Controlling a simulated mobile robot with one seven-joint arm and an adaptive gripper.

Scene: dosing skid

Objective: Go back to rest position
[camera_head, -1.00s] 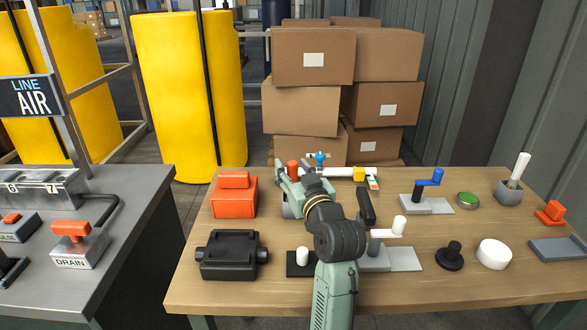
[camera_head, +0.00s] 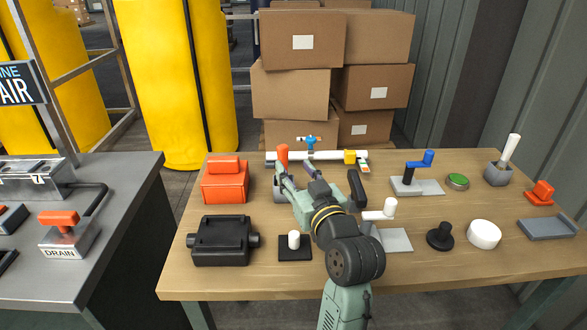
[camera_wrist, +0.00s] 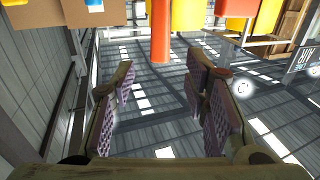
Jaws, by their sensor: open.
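My gripper (camera_head: 297,174) is open and empty over the wooden workbench (camera_head: 440,270), toward its back edge. An orange upright handle (camera_head: 282,154) shows just beyond the fingertips in the head view. In the wrist view the two fingers of my gripper (camera_wrist: 162,75) are spread apart with nothing between the pads. An orange-red cylinder (camera_wrist: 160,30) shows beyond them there. My arm rises from the front of the bench and hides part of the things beneath it.
Near my arm are a black plate with a white knob (camera_head: 294,241), a white-handled crank (camera_head: 385,210) and a pipe with a blue valve (camera_head: 310,143). An orange box (camera_head: 225,184) and a black housing (camera_head: 221,242) stand left. Cardboard boxes (camera_head: 300,90) are stacked behind.

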